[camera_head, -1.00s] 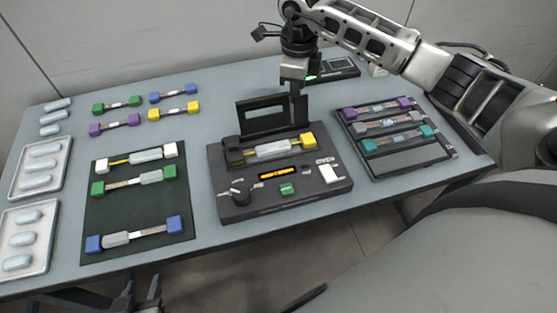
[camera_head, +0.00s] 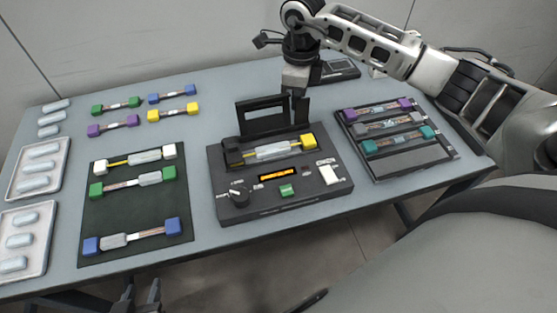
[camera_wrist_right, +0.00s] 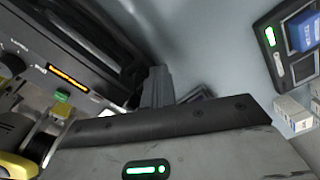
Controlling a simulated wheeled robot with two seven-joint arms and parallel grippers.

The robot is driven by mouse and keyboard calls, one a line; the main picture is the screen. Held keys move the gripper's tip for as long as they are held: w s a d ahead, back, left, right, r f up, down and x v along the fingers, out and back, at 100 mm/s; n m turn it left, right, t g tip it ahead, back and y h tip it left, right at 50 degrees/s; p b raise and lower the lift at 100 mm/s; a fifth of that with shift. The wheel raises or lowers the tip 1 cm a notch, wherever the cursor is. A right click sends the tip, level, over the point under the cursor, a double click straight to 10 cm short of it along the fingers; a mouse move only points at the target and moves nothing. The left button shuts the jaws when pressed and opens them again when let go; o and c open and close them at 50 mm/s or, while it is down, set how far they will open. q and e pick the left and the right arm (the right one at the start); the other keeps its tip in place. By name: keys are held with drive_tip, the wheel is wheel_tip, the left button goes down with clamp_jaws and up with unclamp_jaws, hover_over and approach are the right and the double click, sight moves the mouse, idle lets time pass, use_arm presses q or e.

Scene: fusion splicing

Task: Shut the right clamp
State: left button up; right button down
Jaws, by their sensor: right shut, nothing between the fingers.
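The dark splicer (camera_head: 225,205) stands mid-table with its framed lid (camera_head: 262,116) raised. A clear sleeve with yellow end blocks lies across it; the right yellow block (camera_head: 308,141) is uncovered. The right clamp appears to be the dark upright plate (camera_head: 301,111) behind that block, standing open. A dark piece covers the left end. My right gripper (camera_head: 286,101) is shut and empty, low behind the splicer next to the upright plate; whether they touch is unclear. Its fingers show in the wrist view (camera_wrist_right: 157,86). My left gripper (camera_head: 141,292) is at the bottom edge, fingers apart.
A tray (camera_head: 418,160) with purple, grey and teal-ended pieces lies right of the splicer. A dark mat (camera_head: 130,212) with several pieces lies left. A device with a green-lit panel (camera_wrist_right: 279,52) stands behind. Bare table separates these.

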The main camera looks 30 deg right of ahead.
drive_tip(key=shift+s+a+f+p, duration=0.15)
drive_tip(key=shift+s+p, duration=0.05)
drive_tip(key=shift+s, duration=0.5)
drive_tip(key=shift+s+a+f+p, duration=0.1)
drive_tip(key=shift+s+a+p, duration=0.05)
drive_tip(key=shift+s, duration=0.55)
drive_tip(key=shift+w+r, duration=0.1)
drive_tip(key=shift+r, duration=0.15)
drive_tip(key=shift+w+d+r+p, duration=0.1)
drive_tip(key=shift+w+r+p, duration=0.1)
drive_tip(key=shift+r+p, duration=0.75)
drive_tip(key=shift+w+r+p, duration=0.2)
drive_tip(key=shift+r+p, duration=0.3)
drive_tip(key=shift+r, duration=0.85)
drive_tip(key=shift+w+d+r+p, duration=0.1)
drive_tip(key=shift+w+r+p, duration=0.1)
drive_tip(key=shift+r+p, duration=0.75)
drive_tip(key=shift+r+b, duration=0.15)
drive_tip(key=shift+b, duration=0.15)
